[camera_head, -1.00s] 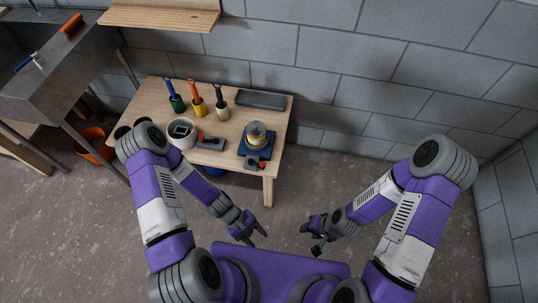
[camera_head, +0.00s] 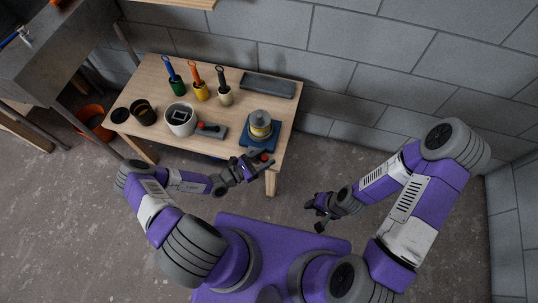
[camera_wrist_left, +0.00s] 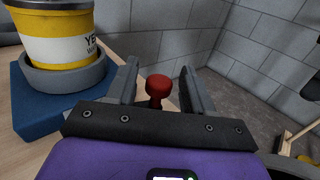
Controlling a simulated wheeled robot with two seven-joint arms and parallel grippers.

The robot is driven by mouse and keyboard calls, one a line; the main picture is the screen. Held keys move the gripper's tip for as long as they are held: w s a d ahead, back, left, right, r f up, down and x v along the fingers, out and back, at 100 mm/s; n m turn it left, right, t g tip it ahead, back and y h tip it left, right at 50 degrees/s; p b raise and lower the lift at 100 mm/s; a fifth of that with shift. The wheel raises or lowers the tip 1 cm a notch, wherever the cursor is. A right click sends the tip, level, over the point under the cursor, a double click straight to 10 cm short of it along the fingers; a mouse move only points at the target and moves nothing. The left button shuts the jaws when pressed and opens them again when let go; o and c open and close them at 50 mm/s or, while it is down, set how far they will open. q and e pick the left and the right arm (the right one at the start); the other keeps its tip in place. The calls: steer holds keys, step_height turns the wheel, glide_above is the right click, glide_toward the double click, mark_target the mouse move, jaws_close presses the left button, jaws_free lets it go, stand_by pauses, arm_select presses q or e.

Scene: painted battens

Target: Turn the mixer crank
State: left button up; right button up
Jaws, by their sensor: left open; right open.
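The mixer is a blue base (camera_head: 251,138) with a grey ring holding a yellow can (camera_head: 261,126), near the table's right front corner. In the left wrist view, the yellow can (camera_wrist_left: 55,38) and blue base (camera_wrist_left: 40,112) are at the left. The crank's red knob (camera_wrist_left: 158,88) shows upright between the spread fingers of my left gripper (camera_wrist_left: 160,85), apart from both; the crank arm is hidden. In the head view my left gripper (camera_head: 257,161) is open and empty at the mixer's front edge. My right gripper (camera_head: 316,212) is open and empty, away from the table.
An orange bucket (camera_head: 95,120) stands on the floor.

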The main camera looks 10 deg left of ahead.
arm_select(q)
steer(key=shift+x, duration=1.05)
steer(key=shift+c, duration=0.3)
jaws_close()
